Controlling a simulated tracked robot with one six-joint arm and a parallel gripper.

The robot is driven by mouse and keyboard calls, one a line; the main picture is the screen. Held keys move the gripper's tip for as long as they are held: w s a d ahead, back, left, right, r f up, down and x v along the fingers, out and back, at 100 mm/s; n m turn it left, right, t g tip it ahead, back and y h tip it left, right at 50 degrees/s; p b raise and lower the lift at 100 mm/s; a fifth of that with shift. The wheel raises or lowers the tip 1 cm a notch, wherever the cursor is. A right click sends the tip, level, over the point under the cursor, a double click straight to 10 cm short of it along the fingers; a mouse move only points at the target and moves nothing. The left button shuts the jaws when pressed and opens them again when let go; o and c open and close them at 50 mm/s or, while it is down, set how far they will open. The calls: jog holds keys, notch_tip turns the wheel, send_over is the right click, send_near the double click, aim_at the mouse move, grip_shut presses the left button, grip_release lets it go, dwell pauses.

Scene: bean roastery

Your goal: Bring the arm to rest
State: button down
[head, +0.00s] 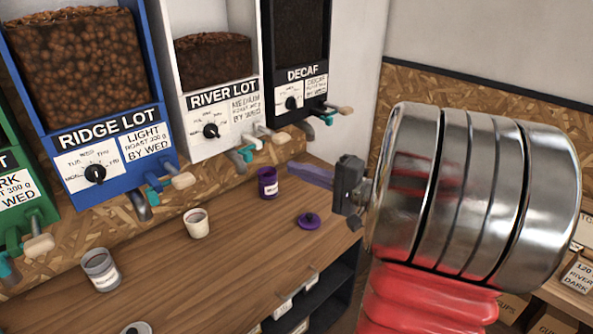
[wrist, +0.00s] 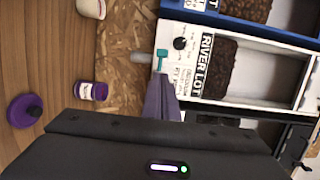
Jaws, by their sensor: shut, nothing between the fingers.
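My gripper (head: 292,171) is shut and empty. In the head view its purple fingers point left, in front of the counter's back edge, close to a purple canister (head: 268,183). My arm's metal wrist and red link fill the right side of the view. In the wrist view the shut fingers (wrist: 158,82) point up the picture, towards the teal tap of the RIVER LOT dispenser (wrist: 208,62). I cannot tell whether they touch anything. The purple canister also shows in the wrist view (wrist: 92,91), left of the fingers and apart from them.
On the counter (head: 165,250) stand a cream cup (head: 197,222) and a grey canister (head: 101,270); a purple lid (head: 309,221) lies near the front right. RIDGE LOT (head: 110,140) and DECAF (head: 300,75) dispensers hang behind. Dark shelves (head: 325,295) are below.

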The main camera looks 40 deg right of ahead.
dwell(0.4)
jog(key=s+a+f+n+g, duration=0.2)
jog(key=s+a+f+g, duration=0.7)
jog(key=a+f+g, duration=0.4)
jog(key=s+a+r+n+h, duration=0.2)
jog(key=a+r+n+h, duration=0.1)
jog(key=a+n, duration=0.3)
jog(key=s+a+r+n+t+h, duration=0.1)
jog(key=s+a+r+n+h, duration=0.1)
jog(key=a+n, duration=0.4)
jog(key=shift+s+a+r+t+h, duration=0.3)
jog(key=shift+s+a+r+h, duration=0.1)
jog(key=shift+s+r, duration=0.4)
jog(key=shift+s+f, duration=0.1)
